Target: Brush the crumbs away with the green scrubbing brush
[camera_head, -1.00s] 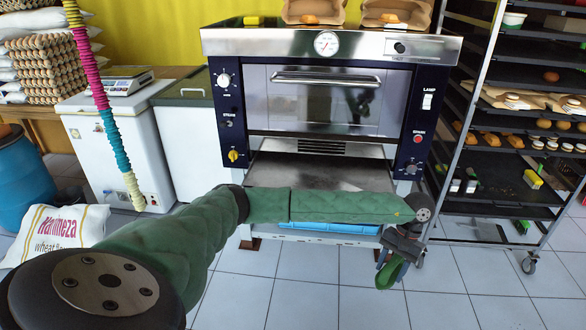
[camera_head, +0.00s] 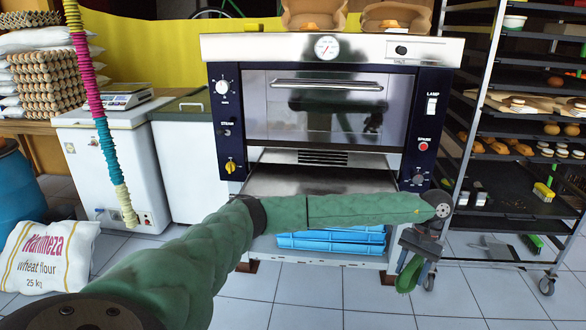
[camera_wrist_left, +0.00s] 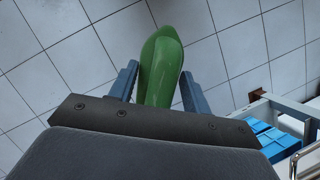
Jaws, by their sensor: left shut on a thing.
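My left gripper (camera_head: 413,270) hangs at the end of my green-sleeved arm, in front of the oven's lower right corner. It is shut on the green scrubbing brush (camera_head: 408,278). In the left wrist view the green brush (camera_wrist_left: 163,62) sits between the two blue-grey fingers, its rounded end pointing away over the floor tiles. Its bristles are not visible there. My right gripper does not show.
The steel oven (camera_head: 330,100) stands ahead, with blue crates (camera_head: 335,240) low beneath it. A tray rack (camera_head: 520,140) holding breads stands at right. A flour sack (camera_head: 40,258) and blue barrel (camera_head: 18,190) are at left. The tiled floor in front is clear.

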